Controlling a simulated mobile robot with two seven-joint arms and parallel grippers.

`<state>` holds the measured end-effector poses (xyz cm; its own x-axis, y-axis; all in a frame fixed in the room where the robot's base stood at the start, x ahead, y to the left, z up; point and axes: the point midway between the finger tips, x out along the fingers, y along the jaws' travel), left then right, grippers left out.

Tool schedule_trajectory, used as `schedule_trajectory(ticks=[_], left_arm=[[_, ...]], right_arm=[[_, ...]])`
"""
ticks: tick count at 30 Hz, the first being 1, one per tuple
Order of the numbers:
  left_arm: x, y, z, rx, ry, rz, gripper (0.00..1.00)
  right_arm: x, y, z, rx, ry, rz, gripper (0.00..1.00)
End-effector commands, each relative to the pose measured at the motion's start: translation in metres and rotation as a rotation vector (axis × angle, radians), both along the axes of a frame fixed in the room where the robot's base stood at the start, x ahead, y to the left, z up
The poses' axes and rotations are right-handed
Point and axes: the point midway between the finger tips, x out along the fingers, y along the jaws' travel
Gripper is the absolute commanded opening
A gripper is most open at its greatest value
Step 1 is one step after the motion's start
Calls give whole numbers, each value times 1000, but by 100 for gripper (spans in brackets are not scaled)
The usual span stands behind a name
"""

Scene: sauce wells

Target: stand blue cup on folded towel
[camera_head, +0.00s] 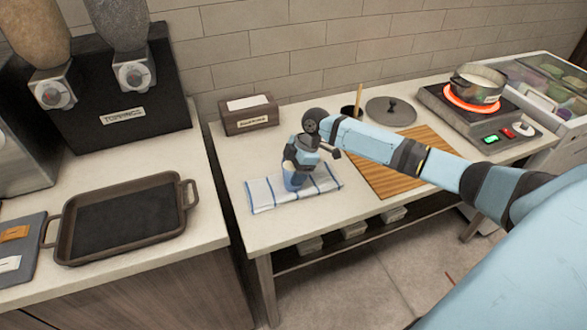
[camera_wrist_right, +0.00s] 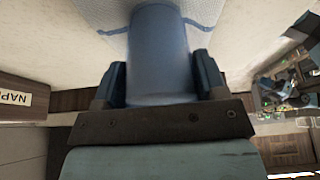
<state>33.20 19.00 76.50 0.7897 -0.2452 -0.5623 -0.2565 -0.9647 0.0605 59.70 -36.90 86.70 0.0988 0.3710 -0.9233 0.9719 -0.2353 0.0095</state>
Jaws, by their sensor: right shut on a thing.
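The blue cup (camera_head: 293,178) is at the folded towel, mostly hidden under my right gripper (camera_head: 297,165) in the head view. In the right wrist view the blue cup (camera_wrist_right: 160,55) fills the middle, between the two fingers of my right gripper (camera_wrist_right: 160,85), which is shut on it. The folded towel (camera_head: 262,193) is white with blue stripes and lies at the front left of the table. The towel also shows behind the cup in the wrist view (camera_wrist_right: 112,15). The cup looks upright; I cannot tell if its base touches the towel. My left gripper is out of view.
A napkin box (camera_head: 249,115) stands behind the towel. A wooden board (camera_head: 400,170) lies to the right, with a lid (camera_head: 391,112) behind it. A pot (camera_head: 478,84) sits on a glowing red burner. A dark tray (camera_head: 125,220) is on the left counter, across a gap.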

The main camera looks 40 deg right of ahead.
Motion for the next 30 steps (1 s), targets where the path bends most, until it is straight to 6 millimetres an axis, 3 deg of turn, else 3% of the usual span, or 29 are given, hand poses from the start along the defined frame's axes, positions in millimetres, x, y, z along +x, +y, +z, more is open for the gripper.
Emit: schedule_trajectory(ticks=[2, 3, 6, 17, 20, 30], left_arm=[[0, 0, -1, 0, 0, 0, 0], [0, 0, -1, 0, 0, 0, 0], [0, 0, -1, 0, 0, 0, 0], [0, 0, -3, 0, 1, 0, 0], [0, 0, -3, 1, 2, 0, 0], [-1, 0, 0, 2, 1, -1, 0]], right_arm=[[-4, 1, -8, -3, 13, 3, 26], [-4, 1, -9, -4, 14, 3, 68], [-5, 1, -10, -4, 15, 3, 91], [-5, 2, -8, -3, 17, 3, 92], [-5, 0, 5, -4, 15, 3, 92], [-9, -29, 78, -4, 6, 0, 92]])
